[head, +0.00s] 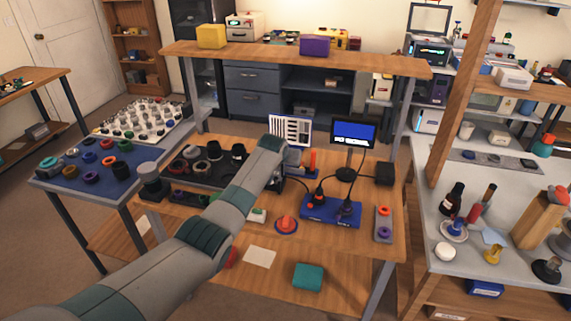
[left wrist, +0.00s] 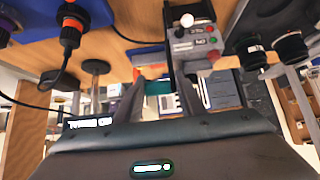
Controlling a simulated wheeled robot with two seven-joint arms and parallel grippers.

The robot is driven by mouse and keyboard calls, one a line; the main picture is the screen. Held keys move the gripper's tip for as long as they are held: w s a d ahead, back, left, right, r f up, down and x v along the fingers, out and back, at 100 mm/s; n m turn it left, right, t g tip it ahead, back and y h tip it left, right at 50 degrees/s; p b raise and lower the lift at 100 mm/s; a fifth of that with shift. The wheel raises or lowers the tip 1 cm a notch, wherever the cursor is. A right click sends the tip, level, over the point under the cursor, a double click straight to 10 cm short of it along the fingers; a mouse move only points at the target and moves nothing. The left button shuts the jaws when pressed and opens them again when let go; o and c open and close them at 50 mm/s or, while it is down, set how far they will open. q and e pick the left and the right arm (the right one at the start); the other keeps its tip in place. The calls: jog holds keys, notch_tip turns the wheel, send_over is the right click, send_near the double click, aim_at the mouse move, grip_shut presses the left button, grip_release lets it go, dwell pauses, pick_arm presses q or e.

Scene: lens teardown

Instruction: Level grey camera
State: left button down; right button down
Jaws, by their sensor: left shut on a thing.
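My left arm comes in from the left in the head view and reaches over the bench, so its wrist covers its fingers there. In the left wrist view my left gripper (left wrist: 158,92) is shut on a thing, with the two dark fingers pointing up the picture. A thin dark upright bar (left wrist: 168,45) stands near the right finger, and orange and teal patches show between the fingers. I cannot tell what the held thing is. I cannot pick out a grey camera for certain in either view. My right gripper is in neither view.
A grey button box (left wrist: 203,45) is close to the fingers.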

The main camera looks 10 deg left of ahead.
pick_arm(q)
jog(key=shift+w+d+r, duration=0.3)
jog(key=shift+d+r, duration=0.15)
jog(key=shift+r, duration=0.15)
jog(key=c, duration=1.3)
grip_release()
jog(key=shift+c, duration=0.2)
jog(key=shift+d+f, duration=0.15)
jog(key=shift+d, duration=0.05)
jog(key=shift+f, duration=0.1)
jog(key=shift+s+a+f, duration=0.15)
jog(key=shift+a, duration=0.15)
jog(key=shift+s+a, duration=0.1)
jog(key=b+v, duration=0.3)
jog(key=v, duration=1.4)
